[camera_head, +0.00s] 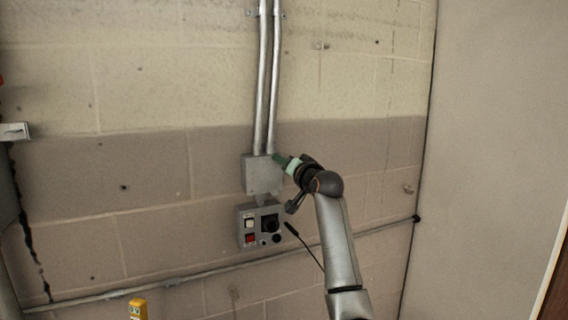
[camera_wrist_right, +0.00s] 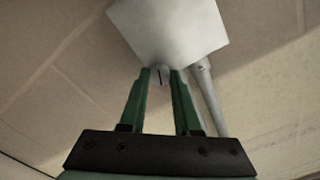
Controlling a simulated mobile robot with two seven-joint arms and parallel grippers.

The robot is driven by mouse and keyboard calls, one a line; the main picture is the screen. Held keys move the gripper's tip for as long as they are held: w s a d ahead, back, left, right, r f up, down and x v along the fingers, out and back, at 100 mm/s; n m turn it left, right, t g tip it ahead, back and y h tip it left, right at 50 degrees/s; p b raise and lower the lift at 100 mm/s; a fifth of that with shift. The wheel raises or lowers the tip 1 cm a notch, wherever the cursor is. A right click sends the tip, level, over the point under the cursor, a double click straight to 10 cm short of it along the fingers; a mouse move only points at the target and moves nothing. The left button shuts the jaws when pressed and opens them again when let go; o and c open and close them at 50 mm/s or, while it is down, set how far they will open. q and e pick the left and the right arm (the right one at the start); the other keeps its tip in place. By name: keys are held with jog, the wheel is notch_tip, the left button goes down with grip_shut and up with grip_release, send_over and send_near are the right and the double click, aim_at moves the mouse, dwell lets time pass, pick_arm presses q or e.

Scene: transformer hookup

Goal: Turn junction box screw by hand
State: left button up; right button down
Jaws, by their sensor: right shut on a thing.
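The grey junction box (camera_head: 262,176) is fixed to the block wall below two vertical conduits. In the right wrist view the box (camera_wrist_right: 170,30) is at the top, close to my fingertips. My right gripper (camera_head: 279,158) reaches the box's upper right side from the right. In the wrist view its two green fingers (camera_wrist_right: 160,76) are shut on the small screw (camera_wrist_right: 160,71) at the near edge of the box. The fingers hide most of the screw, and its slot direction is hard to tell. My left gripper is not in view.
The vertical conduits (camera_head: 262,80) run up from the box. A horizontal pipe (camera_head: 180,281) crosses the lower wall. A yellow object (camera_head: 138,309) shows at the bottom edge.

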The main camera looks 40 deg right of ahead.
jog(key=shift+n, duration=1.1)
jog(key=c, duration=0.6)
grip_release()
jog(key=shift+s, duration=0.1)
jog(key=shift+b+v, duration=1.85)
jog(key=shift+v, duration=4.3)
